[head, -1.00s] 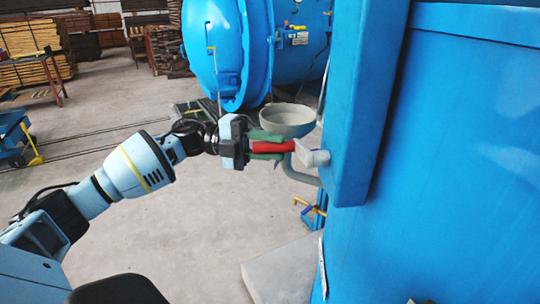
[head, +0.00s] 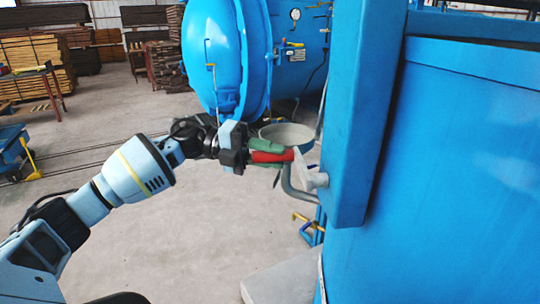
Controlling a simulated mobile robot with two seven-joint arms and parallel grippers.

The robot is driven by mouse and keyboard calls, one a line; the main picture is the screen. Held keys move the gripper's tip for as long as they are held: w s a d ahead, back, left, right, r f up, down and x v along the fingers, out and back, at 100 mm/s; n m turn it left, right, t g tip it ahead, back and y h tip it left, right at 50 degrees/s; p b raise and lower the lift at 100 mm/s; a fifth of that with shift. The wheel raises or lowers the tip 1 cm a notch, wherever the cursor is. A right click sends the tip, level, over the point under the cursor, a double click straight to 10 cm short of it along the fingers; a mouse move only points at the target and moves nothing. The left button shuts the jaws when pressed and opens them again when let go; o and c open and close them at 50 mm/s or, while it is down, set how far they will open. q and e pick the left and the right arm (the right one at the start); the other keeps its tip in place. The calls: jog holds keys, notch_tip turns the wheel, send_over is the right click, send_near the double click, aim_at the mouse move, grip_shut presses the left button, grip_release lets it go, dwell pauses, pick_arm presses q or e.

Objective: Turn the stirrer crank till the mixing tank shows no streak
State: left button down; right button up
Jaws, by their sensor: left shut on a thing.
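The stirrer crank has a red handle (head: 271,156) and a pale grey arm (head: 304,170) that joins the side of a blue upright post. My left gripper (head: 268,156) is shut on the red handle, with its green fingers above and below it. The blue mixing tank (head: 440,180) fills the right side of the head view. Its inside and any streak are not visible from here. My right gripper is not in view.
A grey bowl-shaped funnel (head: 288,134) on a bent pipe sits just behind the handle. The blue post (head: 365,110) stands right of the crank. A large blue autoclave (head: 228,55) stands behind. Open concrete floor (head: 190,235) lies below the arm.

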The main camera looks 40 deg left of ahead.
pick_arm(q)
jog(key=c, duration=1.1)
grip_release()
jog(key=shift+c, duration=0.2)
jog(key=shift+a, duration=0.1)
jog(key=b+v, duration=0.1)
jog(key=v, duration=0.6)
jog(key=shift+s+a+b, duration=0.2)
jog(key=shift+a+b, duration=0.1)
jog(key=shift+b, duration=0.1)
jog(key=shift+r, duration=0.1)
